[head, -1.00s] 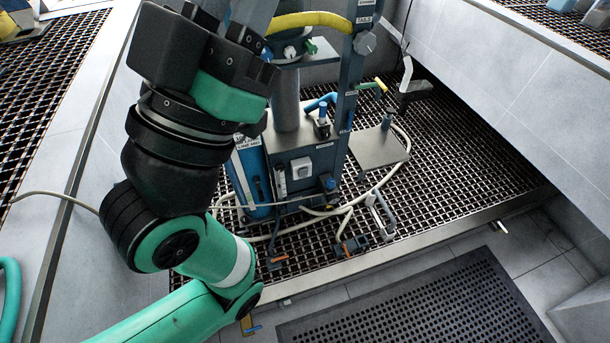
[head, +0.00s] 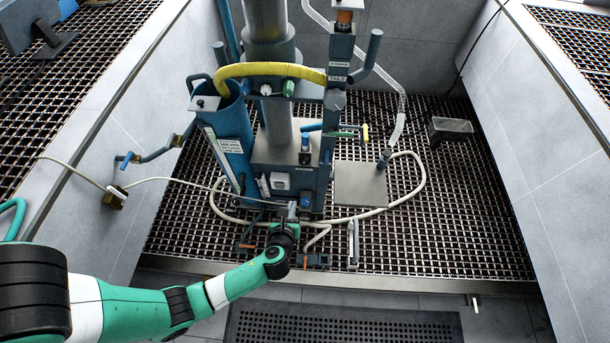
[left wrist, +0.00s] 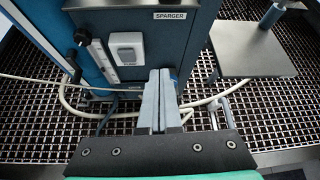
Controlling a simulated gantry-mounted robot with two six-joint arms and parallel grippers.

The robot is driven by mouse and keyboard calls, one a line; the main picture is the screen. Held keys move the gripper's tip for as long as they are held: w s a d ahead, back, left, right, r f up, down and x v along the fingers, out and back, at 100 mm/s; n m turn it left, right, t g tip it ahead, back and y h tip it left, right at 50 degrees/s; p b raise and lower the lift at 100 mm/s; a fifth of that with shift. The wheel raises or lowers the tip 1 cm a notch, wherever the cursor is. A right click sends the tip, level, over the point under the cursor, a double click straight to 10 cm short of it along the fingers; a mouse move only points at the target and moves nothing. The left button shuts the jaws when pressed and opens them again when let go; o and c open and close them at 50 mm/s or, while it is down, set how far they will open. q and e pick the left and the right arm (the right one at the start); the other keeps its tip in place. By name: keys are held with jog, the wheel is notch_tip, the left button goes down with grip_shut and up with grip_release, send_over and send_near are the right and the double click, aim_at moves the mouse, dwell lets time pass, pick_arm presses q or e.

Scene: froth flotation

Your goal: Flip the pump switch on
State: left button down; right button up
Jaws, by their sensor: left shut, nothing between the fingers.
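In the left wrist view the switch (left wrist: 126,47) is up and left of my fingertips, beside a "SPARGER" label (left wrist: 170,16). Which way its rocker is set is too small to tell. My left gripper (head: 292,207) is shut and empty, just below the switch and apart from it in the head view. Its closed fingers (left wrist: 158,82) point toward the cabinet's lower front. My right gripper is in neither view.
A blue cylinder (head: 228,140) stands left of the cabinet. A pale hose (head: 424,180) loops over the grating around the cabinet, and a thin cable crosses in from the left. A flat grey plate (head: 360,185) is to the right.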

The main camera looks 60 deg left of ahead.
pick_arm(q)
jog(key=s+g+p, duration=0.1)
jog(key=s, duration=0.4)
jog(key=b, duration=0.7)
send_near(279, 187)
jog(key=x, duration=0.5)
jog(key=shift+w+a+m, duration=0.25)
jog(key=shift+m, duration=0.15)
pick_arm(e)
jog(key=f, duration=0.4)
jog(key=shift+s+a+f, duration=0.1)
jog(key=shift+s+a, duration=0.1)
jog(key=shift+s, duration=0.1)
pick_arm(q)
jog(key=shift+r+p, duration=0.1)
jog(key=shift+p, duration=0.2)
